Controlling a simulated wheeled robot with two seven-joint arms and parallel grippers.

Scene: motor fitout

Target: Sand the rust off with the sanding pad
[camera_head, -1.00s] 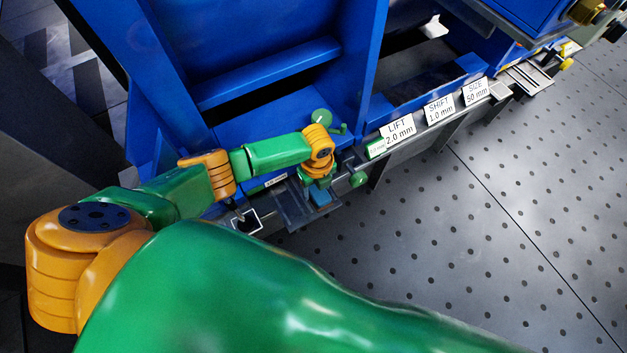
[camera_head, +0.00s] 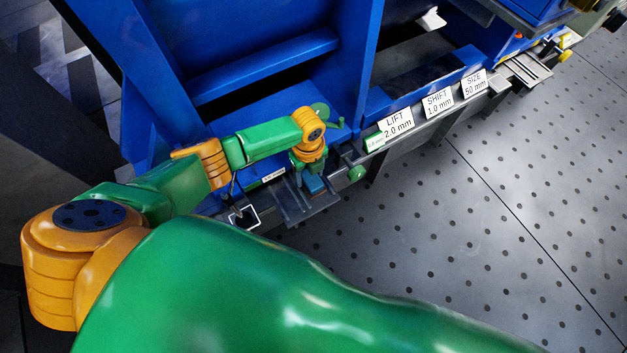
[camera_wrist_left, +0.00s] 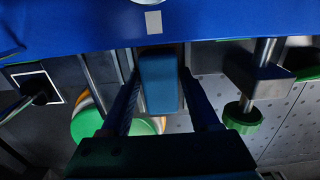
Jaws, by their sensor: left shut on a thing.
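My left gripper (camera_head: 311,177) hangs over a small grey shelf along the lower edge of the blue frame. It is shut on a blue block, which looks like the sanding pad (camera_head: 315,185). In the left wrist view the pad (camera_wrist_left: 160,82) sits between the two dark fingers (camera_wrist_left: 162,100), its far end close to a blue edge. A small pale grey patch (camera_wrist_left: 153,22) shows on that blue surface. I cannot make out any rust in either view. My right gripper is not in view.
The blue frame (camera_head: 265,65) rises behind the shelf (camera_head: 305,212). A rail carries signs reading LIFT (camera_head: 396,122), SHIFT (camera_head: 437,102) and SIZE (camera_head: 474,83). A green knob (camera_head: 357,174) is right of the gripper. A white-outlined square (camera_head: 243,217) lies left. The dotted grey floor (camera_head: 470,230) is clear.

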